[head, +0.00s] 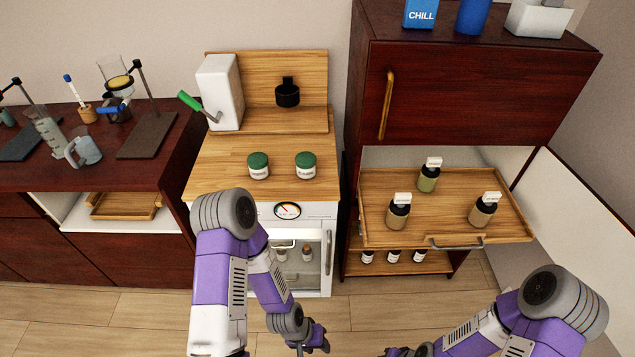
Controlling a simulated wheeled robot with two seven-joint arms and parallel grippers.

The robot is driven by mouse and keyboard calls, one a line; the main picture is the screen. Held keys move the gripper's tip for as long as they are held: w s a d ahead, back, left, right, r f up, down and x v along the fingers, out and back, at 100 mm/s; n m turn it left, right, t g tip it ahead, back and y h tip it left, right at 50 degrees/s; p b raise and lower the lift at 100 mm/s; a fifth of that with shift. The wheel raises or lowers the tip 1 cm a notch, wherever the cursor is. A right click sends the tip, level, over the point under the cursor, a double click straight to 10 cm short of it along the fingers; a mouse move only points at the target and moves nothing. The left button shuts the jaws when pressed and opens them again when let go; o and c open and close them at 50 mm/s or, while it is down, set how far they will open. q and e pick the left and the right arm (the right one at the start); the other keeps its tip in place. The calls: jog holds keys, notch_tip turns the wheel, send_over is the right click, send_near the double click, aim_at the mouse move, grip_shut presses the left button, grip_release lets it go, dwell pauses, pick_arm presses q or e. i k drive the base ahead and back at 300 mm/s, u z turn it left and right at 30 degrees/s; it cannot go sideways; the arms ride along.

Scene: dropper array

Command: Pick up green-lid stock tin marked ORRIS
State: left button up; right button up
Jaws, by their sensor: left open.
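Two green-lid tins with white bodies stand upright on the wooden counter top: a left tin (258,167) and a right tin (305,166). Their labels are too small to read, so I cannot tell which is marked ORRIS. My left gripper (316,341) is open and empty, low in front of the white cabinet and well below and nearer than the tins. My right gripper (398,352) is at the bottom edge, partly cut off, and its jaws cannot be made out.
A white dispenser (221,92) with a green handle and a black pot (287,93) stand behind the tins. A pulled-out wooden tray (440,215) at right holds three dark bottles. A glass-fronted cabinet (300,255) is below the counter. The counter front is clear.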

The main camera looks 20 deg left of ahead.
aim_at(258, 164)
jog(key=z, duration=0.1)
jog(key=k, duration=1)
jog(key=u, duration=0.7)
